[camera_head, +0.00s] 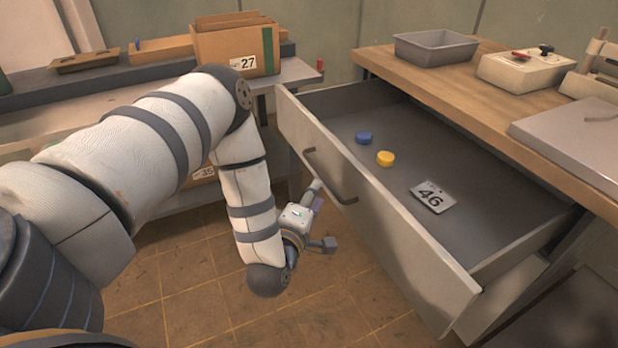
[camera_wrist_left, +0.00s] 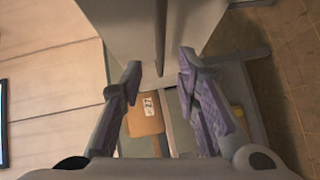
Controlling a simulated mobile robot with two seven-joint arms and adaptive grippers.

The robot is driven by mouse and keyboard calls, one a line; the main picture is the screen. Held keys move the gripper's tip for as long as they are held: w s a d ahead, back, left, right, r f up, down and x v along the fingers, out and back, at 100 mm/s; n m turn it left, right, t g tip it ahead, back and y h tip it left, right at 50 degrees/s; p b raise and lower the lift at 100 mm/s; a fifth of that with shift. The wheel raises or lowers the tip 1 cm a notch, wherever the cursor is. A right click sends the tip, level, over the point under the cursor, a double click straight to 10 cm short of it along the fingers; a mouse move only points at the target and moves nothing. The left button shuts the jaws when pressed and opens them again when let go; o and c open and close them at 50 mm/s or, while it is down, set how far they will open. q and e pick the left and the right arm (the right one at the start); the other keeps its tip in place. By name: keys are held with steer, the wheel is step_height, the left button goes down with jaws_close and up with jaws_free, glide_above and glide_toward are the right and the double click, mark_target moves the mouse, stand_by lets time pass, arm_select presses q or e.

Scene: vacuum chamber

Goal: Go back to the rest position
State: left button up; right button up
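My left arm comes in from the left in the head view. Its gripper (camera_head: 323,213) is in front of the open drawer (camera_head: 375,235), a little below the drawer's dark handle (camera_head: 330,178). In the left wrist view its two fingers (camera_wrist_left: 160,66) are spread apart with nothing held between them. A grey bar (camera_wrist_left: 160,35), which looks like the handle, shows beyond and between the fingertips; I cannot tell how close it is. My right gripper is not in view.
The pulled-out drawer holds a blue disc (camera_head: 364,138), a yellow disc (camera_head: 386,158) and a plate marked 46 (camera_head: 432,197). The wooden bench top (camera_head: 480,97) is at right. A cardboard box marked 27 (camera_head: 235,45) stands on the back bench. Tiled floor (camera_head: 215,300) is clear below.

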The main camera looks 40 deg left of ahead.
arm_select(q)
steer(key=v, duration=0.3)
steer(key=shift+s+d, duration=0.1)
steer(key=shift+s, duration=0.2)
steer(key=s+d+f+m+g+h+p, duration=0.2)
steer(key=s+d+f+m+g+h, duration=0.6)
steer(key=s+d+f+m, duration=0.5)
steer(key=s+a+r+m+g+y, duration=0.1)
steer(key=s+m+g, duration=0.6)
steer(key=s, duration=1.5)
steer(key=g, duration=0.2)
steer(key=shift+s+a+m+g+y, duration=0.2)
steer(key=shift+s+m+g+y, duration=0.1)
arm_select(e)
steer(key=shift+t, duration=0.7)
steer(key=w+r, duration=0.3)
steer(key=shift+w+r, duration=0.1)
